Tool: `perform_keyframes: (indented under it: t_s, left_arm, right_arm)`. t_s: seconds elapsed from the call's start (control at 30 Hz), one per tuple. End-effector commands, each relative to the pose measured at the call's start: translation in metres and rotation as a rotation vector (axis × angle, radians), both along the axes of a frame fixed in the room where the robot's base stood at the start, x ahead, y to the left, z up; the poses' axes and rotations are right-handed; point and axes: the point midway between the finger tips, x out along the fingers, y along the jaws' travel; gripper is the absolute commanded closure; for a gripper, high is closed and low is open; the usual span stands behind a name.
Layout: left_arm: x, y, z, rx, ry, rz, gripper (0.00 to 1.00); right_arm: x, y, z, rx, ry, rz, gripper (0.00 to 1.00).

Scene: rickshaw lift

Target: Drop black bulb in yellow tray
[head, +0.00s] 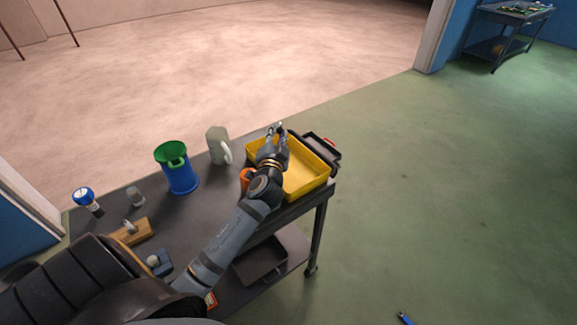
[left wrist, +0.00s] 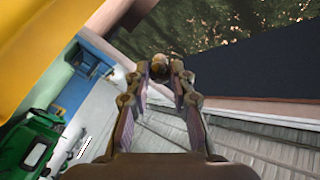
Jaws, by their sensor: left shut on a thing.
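The yellow tray (head: 314,184) sits at the right end of the dark cart top. My left arm reaches across it, and my left gripper (head: 277,130) is over the tray's far left part. In the left wrist view my left gripper (left wrist: 161,75) is shut on a small dark, rounded thing, the black bulb (left wrist: 160,66), held at the fingertips. The yellow tray's edge (left wrist: 35,35) fills the upper left of that view. The bulb is too small to make out in the head view. My right gripper is not in view.
On the cart stand a blue-and-green bin (head: 181,178), a grey pitcher (head: 216,144), a blue-topped flashlight (head: 88,198) and a grey cup (head: 134,196). A black tray (head: 325,146) lies beside the yellow one. An orange thing (head: 246,178) is near the arm.

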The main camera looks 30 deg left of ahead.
Motion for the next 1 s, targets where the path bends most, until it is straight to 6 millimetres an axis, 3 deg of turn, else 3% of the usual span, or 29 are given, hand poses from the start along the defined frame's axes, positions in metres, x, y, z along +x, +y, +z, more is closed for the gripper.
perform_keyframes:
  t_s: [0.03, 0.3, 0.63, 0.67, 0.83, 1.0]
  left_arm:
    - [0.0, 0.0, -0.012, 0.0, 0.001, 0.001, 0.92]
    - [0.0, 0.0, -0.047, 0.0, 0.0, 0.0, 0.92]
    - [0.0, 0.0, -0.05, 0.0, 0.0, 0.0, 0.92]
    - [0.0, 0.0, -0.05, 0.0, 0.0, 0.0, 0.75]
    - [0.0, 0.0, -0.05, 0.0, 0.0, 0.0, 0.51]
    - [0.0, 0.0, -0.05, 0.0, 0.001, 0.001, 0.51]
  right_arm:
    - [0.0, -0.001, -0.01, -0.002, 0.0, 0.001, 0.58]
    - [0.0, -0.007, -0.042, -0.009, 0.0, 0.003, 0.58]
    - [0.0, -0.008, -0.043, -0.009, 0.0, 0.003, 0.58]
    - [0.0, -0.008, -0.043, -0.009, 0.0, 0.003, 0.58]
    - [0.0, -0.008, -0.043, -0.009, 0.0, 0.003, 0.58]
    - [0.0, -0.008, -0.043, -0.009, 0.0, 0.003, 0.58]
